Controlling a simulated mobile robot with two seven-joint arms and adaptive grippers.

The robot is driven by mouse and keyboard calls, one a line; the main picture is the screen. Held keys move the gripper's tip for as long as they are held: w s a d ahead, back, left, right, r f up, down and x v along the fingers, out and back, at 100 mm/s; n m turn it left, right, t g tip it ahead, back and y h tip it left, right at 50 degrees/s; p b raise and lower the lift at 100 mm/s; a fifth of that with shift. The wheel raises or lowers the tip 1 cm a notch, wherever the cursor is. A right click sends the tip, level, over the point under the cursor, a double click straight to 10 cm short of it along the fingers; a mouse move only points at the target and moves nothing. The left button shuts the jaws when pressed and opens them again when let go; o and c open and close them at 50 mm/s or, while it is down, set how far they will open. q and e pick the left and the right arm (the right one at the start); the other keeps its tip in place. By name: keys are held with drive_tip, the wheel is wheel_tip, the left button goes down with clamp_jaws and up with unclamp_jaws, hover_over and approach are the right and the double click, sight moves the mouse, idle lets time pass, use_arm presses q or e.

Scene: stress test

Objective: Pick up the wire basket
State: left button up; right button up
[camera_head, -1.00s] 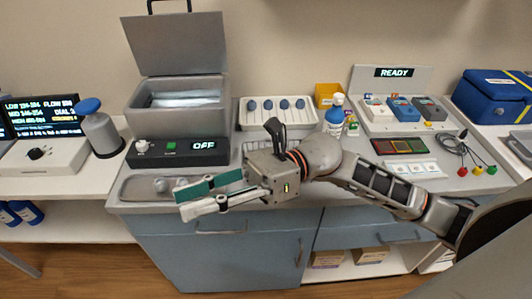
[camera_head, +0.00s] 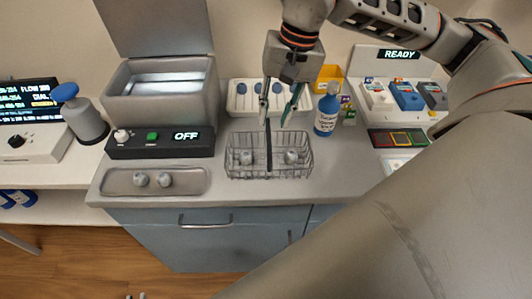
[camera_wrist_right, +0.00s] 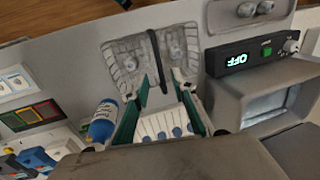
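The wire basket (camera_head: 250,173) stands on the grey counter, with a tall black handle (camera_head: 268,150) arching over its middle. Two round metal pieces (camera_head: 291,156) lie inside it. My right gripper (camera_head: 273,124) points down above the basket, its two fingers apart near the top of the handle. In the right wrist view the open gripper (camera_wrist_right: 162,76) has the handle (camera_wrist_right: 154,58) reaching up between its fingertips, and the basket (camera_wrist_right: 118,62) lies beyond. I see no finger closed on the handle.
A blue-labelled bottle (camera_head: 327,112) stands right of the basket, and a white rack (camera_head: 236,104) is behind it. The OFF control box (camera_head: 160,145) and a shallow tray (camera_head: 200,183) with two metal pieces are on the left. My right arm covers the right side.

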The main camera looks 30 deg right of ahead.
sight(269, 133)
drive_tip(key=shift+w+a+f, duration=0.15)
drive_tip(key=shift+f, duration=1)
drive_tip(key=shift+w+a+f, duration=0.15)
drive_tip(key=shift+a+f, duration=0.05)
drive_tip(key=shift+f, duration=0.9)
drive_tip(key=shift+w+a+f, duration=0.15)
drive_tip(key=shift+f, duration=1)
clamp_jaws()
